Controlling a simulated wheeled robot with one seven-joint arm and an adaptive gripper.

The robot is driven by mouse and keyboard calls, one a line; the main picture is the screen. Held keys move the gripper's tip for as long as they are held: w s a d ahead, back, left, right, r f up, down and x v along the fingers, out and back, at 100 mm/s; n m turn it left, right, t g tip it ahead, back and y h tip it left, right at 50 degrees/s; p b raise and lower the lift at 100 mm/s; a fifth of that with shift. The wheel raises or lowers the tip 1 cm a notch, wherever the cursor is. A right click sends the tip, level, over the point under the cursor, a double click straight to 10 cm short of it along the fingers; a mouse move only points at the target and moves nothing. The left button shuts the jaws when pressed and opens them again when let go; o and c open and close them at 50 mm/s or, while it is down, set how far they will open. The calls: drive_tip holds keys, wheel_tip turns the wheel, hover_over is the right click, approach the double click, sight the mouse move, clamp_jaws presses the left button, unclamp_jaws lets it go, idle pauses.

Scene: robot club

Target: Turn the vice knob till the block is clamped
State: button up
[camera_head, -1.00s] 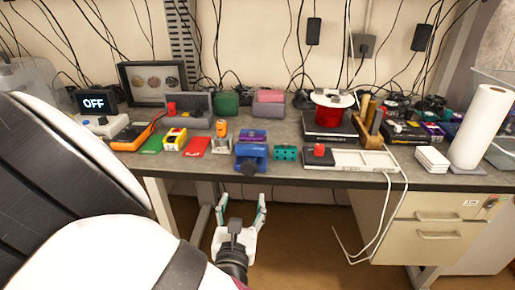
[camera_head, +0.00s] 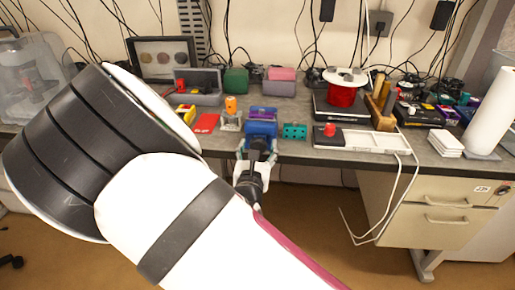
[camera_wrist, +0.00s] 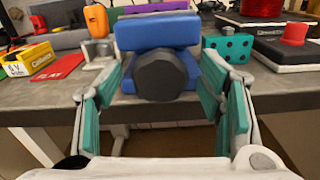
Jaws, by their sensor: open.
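The blue vice (camera_head: 262,128) stands at the front edge of the workbench. In the wrist view the vice (camera_wrist: 157,32) faces me, with its dark round knob (camera_wrist: 158,76) on the front. A purple block (camera_head: 263,114) sits at the top of the vice; its strip also shows in the wrist view (camera_wrist: 150,8). I cannot tell how tightly the jaws hold it. My gripper (camera_head: 257,157) is just in front of the vice. In the wrist view its teal-padded fingers (camera_wrist: 162,108) are open, one on each side of the knob and apart from it.
A teal block with holes (camera_head: 294,131) stands right of the vice. A silver bracket (camera_head: 231,121) and orange cylinder (camera_head: 231,104) are at its left, with a red card (camera_head: 206,123). A white tray (camera_head: 375,139) lies further right. Free space lies before the bench edge.

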drive_tip(key=c, duration=1.1)
drive_tip(key=shift+c, duration=0.2)
